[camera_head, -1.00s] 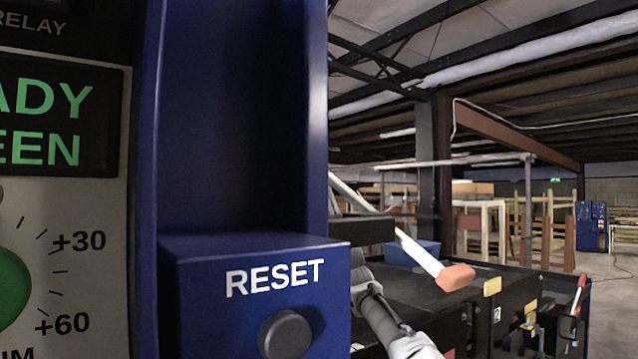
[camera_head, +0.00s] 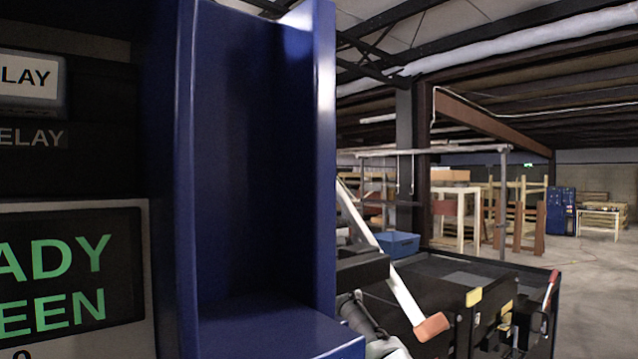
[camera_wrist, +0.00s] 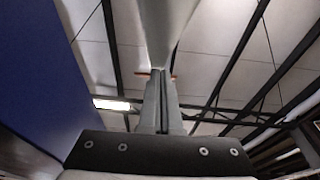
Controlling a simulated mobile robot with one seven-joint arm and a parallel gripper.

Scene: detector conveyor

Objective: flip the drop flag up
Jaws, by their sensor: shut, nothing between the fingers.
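The drop flag appears to be the white bar (camera_head: 405,297) with an orange tip (camera_head: 432,326), right of the blue housing in the head view. It slants down to the right, with the tip at its lower end. In the wrist view my gripper (camera_wrist: 160,72) has its fingers together, with nothing between them. A pale tapered bar (camera_wrist: 165,25) runs up from behind the fingertips, with small orange edges on both sides. This looks like the flag, but I cannot tell whether the fingers touch it. My fingers cannot be made out in the head view.
A tall blue housing (camera_head: 255,170) with a ledge stands close in front. A panel with green lettering (camera_head: 60,270) is at left. A dark conveyor (camera_head: 460,275) with yellow blocks and a red-handled lever (camera_head: 550,290) lies beyond. A blue bin (camera_head: 398,244) sits behind. Open floor is at right.

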